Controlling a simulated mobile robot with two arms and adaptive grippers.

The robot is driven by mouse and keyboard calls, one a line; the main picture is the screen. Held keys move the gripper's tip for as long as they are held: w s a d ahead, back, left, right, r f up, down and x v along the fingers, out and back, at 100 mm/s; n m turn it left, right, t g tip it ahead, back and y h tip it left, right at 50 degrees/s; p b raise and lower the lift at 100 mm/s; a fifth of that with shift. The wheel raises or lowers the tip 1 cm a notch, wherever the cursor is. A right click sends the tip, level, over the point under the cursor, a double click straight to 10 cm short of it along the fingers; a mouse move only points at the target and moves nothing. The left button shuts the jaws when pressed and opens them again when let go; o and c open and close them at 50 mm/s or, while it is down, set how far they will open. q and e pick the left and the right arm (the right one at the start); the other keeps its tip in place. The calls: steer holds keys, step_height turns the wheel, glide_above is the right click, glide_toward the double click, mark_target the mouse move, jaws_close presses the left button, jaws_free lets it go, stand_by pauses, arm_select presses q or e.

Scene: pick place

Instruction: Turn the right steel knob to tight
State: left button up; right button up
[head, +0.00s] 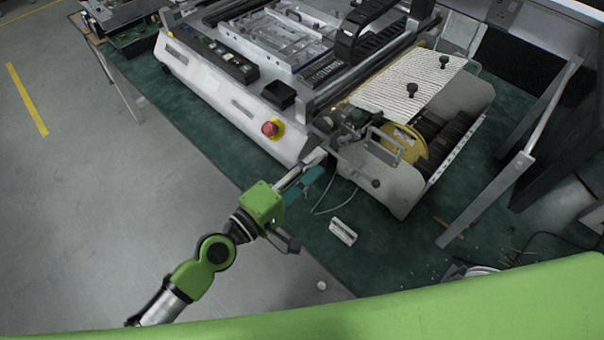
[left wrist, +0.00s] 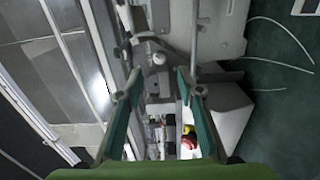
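My left gripper (head: 316,168) reaches up from the lower left to the machine's front right corner, beside the feeder unit. In the left wrist view its two teal fingers (left wrist: 158,80) are spread apart with nothing between the tips. A small round steel-coloured knob (left wrist: 158,58) shows just beyond the fingertips, roughly midway between them; I see no contact. I cannot tell whether it is the right steel knob, nor how tight it is. In the head view this spot is crowded and partly hidden by the gripper. My right gripper is in neither view.
The white machine (head: 215,85) carries a red stop button (head: 269,128) close to my left gripper. A grey feeder unit (head: 385,188) with a yellow reel (head: 408,142) stands to the right. A small white block (head: 342,231) lies on the green mat (head: 395,255). Floor at left is clear.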

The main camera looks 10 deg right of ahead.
arm_select(q)
steer(key=v, duration=0.3)
steer(key=shift+s+a, duration=0.25)
stand_by(0.4)
